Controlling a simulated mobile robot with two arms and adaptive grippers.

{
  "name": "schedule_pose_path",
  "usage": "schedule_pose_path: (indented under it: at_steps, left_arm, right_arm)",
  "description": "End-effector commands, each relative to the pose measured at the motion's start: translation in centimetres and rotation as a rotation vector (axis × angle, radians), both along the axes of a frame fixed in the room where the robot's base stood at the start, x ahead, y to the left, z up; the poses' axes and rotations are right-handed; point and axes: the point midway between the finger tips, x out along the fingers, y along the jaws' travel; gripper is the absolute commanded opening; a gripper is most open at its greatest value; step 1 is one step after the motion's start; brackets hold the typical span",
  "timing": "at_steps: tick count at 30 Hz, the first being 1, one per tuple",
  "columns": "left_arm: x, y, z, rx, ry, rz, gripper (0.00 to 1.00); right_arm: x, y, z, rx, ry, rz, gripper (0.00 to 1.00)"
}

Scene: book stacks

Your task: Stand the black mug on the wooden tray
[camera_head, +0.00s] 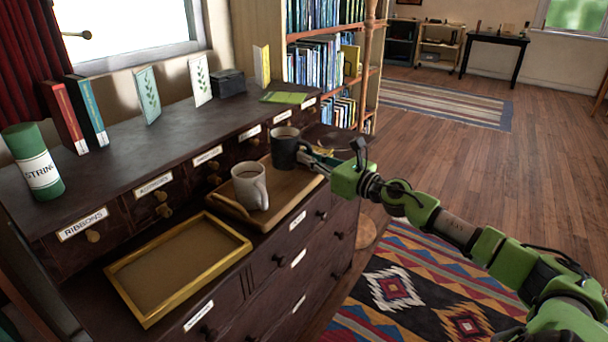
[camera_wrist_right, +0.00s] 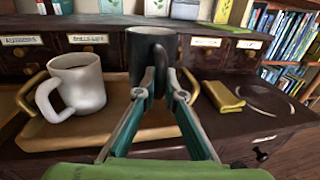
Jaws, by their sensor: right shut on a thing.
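The black mug (camera_head: 284,150) is upright at the far end of the wooden tray (camera_head: 287,188). It also shows in the right wrist view (camera_wrist_right: 143,50), where the fingers hide its lower part. My right gripper (camera_head: 308,158) is shut on the mug's handle, and its fingers (camera_wrist_right: 161,75) reach in from the near side. The mug is over the tray; I cannot tell whether its base touches the wood. A white mug (camera_head: 248,188) stands on the tray's nearer half, left of the black mug in the wrist view (camera_wrist_right: 77,82). My left gripper is not in view.
A gold-rimmed shallow tray (camera_head: 118,282) lies nearer on the dark cabinet. A yellow folded cloth (camera_wrist_right: 222,97) and a dark round plate (camera_wrist_right: 262,98) lie right of the wooden tray. Small labelled drawers (camera_head: 160,205) rise behind it. The floor (camera_head: 450,150) to the right is open.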

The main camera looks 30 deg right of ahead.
Motion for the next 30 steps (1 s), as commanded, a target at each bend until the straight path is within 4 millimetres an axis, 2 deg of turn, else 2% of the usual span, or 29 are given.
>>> schedule_pose_path:
  at_steps: [10,15,29,30]
  left_arm:
    - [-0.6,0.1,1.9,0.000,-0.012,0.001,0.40]
    - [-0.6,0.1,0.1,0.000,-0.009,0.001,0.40]
    - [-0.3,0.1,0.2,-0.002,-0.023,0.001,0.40]
    - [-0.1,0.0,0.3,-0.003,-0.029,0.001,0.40]
  right_arm:
    - [1.9,0.6,-2.1,0.001,-0.005,0.000,0.00]
    - [1.7,0.5,-5.0,0.004,-0.002,-0.001,0.00]
    - [1.7,0.5,-5.1,0.000,-0.003,-0.001,0.00]
    - [1.7,0.5,-5.3,-0.001,0.000,0.000,0.14]
